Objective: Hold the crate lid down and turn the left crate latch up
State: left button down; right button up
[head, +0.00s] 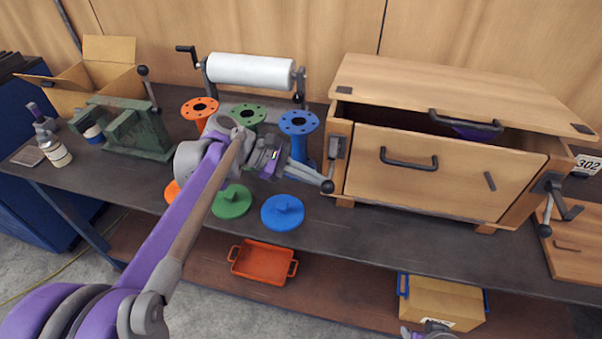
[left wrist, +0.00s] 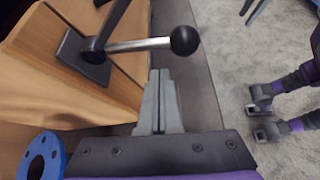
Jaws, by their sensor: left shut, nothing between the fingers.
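The wooden crate (head: 450,178) stands at the right of the bench. Its lid (head: 445,90) sits ajar, with a dark gap under its front edge. The left crate latch (head: 337,147) is on the crate's left front; its lever ends in a black ball (head: 327,187). In the left wrist view the latch lever (left wrist: 140,45) sticks out just beyond my fingertips. My left gripper (head: 308,174) is shut and empty, close to the lever; its fingers (left wrist: 159,95) are together, and contact is unclear.
Orange, green and blue flanged pipes (head: 299,122) and a blue disc (head: 283,212) stand left of the crate. A right latch (head: 550,190) is on the crate's other side. A white roll (head: 250,71) is behind. An orange tray (head: 262,262) lies on the lower shelf.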

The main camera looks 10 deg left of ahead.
aim_at(331, 169)
pick_arm(q)
jog(key=shift+s+d+r, duration=0.1)
jog(key=shift+s+r, duration=0.1)
jog(key=shift+r, duration=0.35)
jog(key=shift+s+d+r, duration=0.1)
jog(key=shift+s+r, duration=0.05)
jog(key=shift+r, duration=0.4)
jog(key=shift+s+r+p, duration=0.2)
jog(key=shift+r+p, duration=0.55)
jog(key=shift+r, duration=0.1)
jog(key=shift+f, duration=0.1)
